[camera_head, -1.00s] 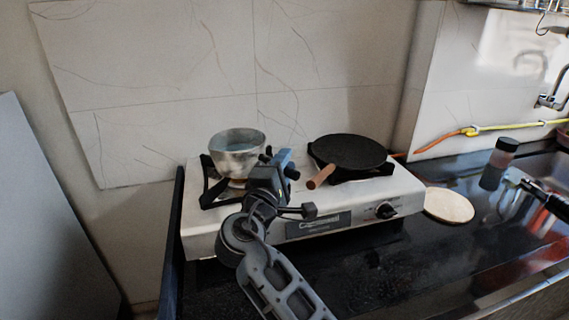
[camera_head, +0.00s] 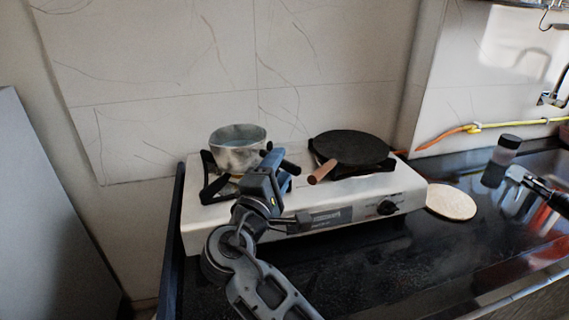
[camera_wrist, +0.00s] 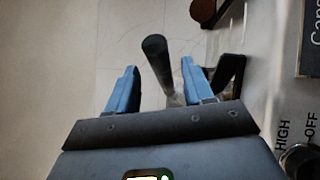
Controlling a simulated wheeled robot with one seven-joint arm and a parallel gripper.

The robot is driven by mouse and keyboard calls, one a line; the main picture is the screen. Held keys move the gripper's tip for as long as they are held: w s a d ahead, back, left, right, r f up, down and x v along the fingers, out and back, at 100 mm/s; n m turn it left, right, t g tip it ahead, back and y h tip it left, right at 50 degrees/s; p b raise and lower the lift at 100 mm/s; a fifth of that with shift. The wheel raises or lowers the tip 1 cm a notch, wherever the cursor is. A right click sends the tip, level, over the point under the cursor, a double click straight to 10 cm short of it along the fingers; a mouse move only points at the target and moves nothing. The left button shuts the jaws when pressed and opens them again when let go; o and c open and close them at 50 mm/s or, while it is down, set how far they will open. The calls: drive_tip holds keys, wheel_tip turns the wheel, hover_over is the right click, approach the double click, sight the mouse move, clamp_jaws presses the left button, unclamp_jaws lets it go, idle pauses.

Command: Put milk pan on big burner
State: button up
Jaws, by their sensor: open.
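The milk pan (camera_head: 237,157), a grey metal pot, stands upright on the left burner (camera_head: 212,190) of the white two-burner stove (camera_head: 205,228). Its dark handle (camera_head: 289,167) points right, partly hidden by my gripper (camera_head: 272,172). In the wrist view, the handle (camera_wrist: 155,47) shows between the two blue fingers of my gripper (camera_wrist: 159,66), which are apart with gaps on both sides.
A round wooden board (camera_head: 450,201) and a dark-topped jar (camera_head: 500,162) are on the right. A tiled wall (camera_head: 180,90) stands behind the stove. The black counter (camera_head: 365,265) is clear in front.

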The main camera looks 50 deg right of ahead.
drive_tip(key=r+b+v, duration=0.1)
drive_tip(key=v, duration=0.7)
drive_tip(key=shift+f+b, duration=0.3)
drive_tip(key=shift+f, duration=0.2)
drive_tip(key=s+a+f+n+t+y, duration=0.1)
drive_tip(key=s+f+t+y, duration=0.1)
drive_tip(key=s+f+y, duration=0.2)
drive_tip(key=s+a+f+n+t+y, duration=0.1)
drive_tip(key=s+f+y, duration=0.3)
drive_tip(key=f, duration=0.4)
drive_tip(key=s+a+f+n+t+y, duration=0.1)
drive_tip(key=s+f+n+t+y, duration=0.1)
drive_tip(key=f, duration=0.5)
drive_tip(key=shift+s+t+y, duration=0.5)
drive_tip(key=shift+s+y, duration=0.9)
drive_tip(key=shift+s, duration=0.2)
drive_tip(key=s+a+m+y, duration=0.3)
drive_tip(key=s+a+y, duration=0.15)
drive_tip(key=s, duration=0.55)
drive_tip(key=s+a+r+m+t, duration=0.2)
drive_tip(key=s+r+m, duration=0.5)
drive_tip(key=s+r, duration=0.2)
drive_tip(key=shift+s+a+r+y, duration=0.3)
drive_tip(key=shift+a+y, duration=0.05)
